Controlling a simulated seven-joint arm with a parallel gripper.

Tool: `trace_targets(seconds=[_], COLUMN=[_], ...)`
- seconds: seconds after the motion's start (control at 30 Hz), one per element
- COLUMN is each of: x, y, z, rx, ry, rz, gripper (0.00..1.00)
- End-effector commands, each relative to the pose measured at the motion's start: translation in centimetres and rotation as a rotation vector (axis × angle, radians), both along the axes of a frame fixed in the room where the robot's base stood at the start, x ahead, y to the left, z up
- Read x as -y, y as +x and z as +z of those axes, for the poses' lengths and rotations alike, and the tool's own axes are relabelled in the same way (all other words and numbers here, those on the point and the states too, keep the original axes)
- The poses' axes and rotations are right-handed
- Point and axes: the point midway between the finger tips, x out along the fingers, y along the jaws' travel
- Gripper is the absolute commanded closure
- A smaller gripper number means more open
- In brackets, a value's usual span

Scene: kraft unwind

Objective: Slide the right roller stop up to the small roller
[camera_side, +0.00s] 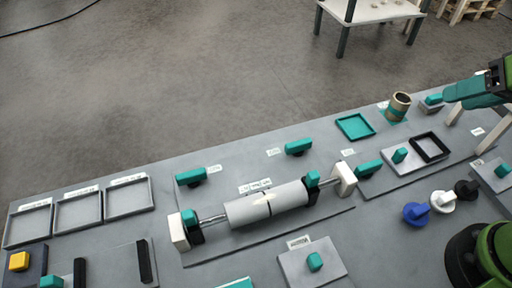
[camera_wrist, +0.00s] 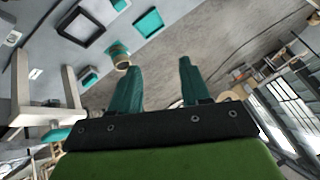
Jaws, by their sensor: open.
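In the side view a pale grey roller (camera_side: 245,211) lies on a shaft between two white end supports, with a dark line around it. The shorter part right of the line (camera_side: 289,195) looks like the small roller. The right roller stop (camera_side: 312,180), teal-topped with a dark body, stands close to that part's right end; I cannot tell whether they touch. A matching left stop (camera_side: 190,217) stands at the shaft's left end. My gripper (camera_side: 463,97) is at the far right, well away from the stop. Its teal fingers are apart and empty in the wrist view (camera_wrist: 159,65).
Teal-handled blocks (camera_side: 299,147) sit behind and beside the roller. A teal tray (camera_side: 355,127), a cardboard tube (camera_side: 398,106) and a black frame (camera_side: 430,147) lie between stop and gripper. Blue, white and black knobs (camera_side: 441,201) stand in front. A white stand (camera_wrist: 45,90) is near my gripper.

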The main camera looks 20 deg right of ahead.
Motion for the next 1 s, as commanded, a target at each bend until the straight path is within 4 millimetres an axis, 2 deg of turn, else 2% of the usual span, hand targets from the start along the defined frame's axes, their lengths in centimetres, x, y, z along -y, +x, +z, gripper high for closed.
trace_targets(seconds=[0.27,0.37,0.47,0.53,0.67,0.77,0.9,1.0], x=[0.1,0.0,-1.3,-2.9,-7.6,-12.2,-20.0,-25.9], y=[0.0,0.3,1.2,2.3,4.5,5.5,5.8,5.1], z=[-0.1,-1.1,-2.7,-4.0,-6.7,-8.8,-10.8,-10.8], rx=[-0.003,-0.046,-0.122,-0.177,-0.244,-0.259,-0.209,-0.106], ry=[0.001,-0.01,-0.052,-0.1,-0.199,-0.24,-0.229,-0.175], rz=[-0.003,0.0,0.041,0.111,0.355,0.595,0.97,1.23], gripper=[0.53,0.53,0.53,0.53,0.53,0.53,0.53,0.53])
